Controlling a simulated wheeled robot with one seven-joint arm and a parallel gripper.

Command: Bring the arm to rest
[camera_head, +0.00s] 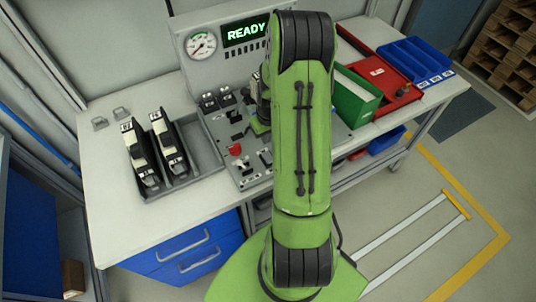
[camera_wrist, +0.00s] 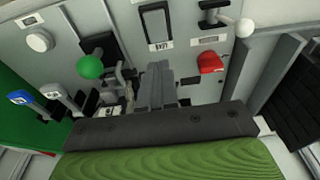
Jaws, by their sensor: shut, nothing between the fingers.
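My green arm (camera_head: 301,150) reaches forward over the workbench (camera_head: 130,215) in the head view and covers part of the control panel (camera_head: 245,175). My gripper (camera_wrist: 157,72) shows in the wrist view as grey fingers close together, shut and empty, over the panel's face. A green ball knob (camera_wrist: 90,66) is to the left of the fingers, and a red part (camera_wrist: 210,62) is to the right. In the head view the gripper is mostly hidden behind the arm. I cannot tell whether the fingers touch the panel.
A READY display (camera_head: 245,31) and a gauge (camera_head: 201,45) stand behind the panel. A grey tray (camera_head: 208,158) with two black devices is to the left. A green bin (camera_head: 353,98), a red tray (camera_head: 398,92) and blue bins (camera_head: 415,62) are to the right.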

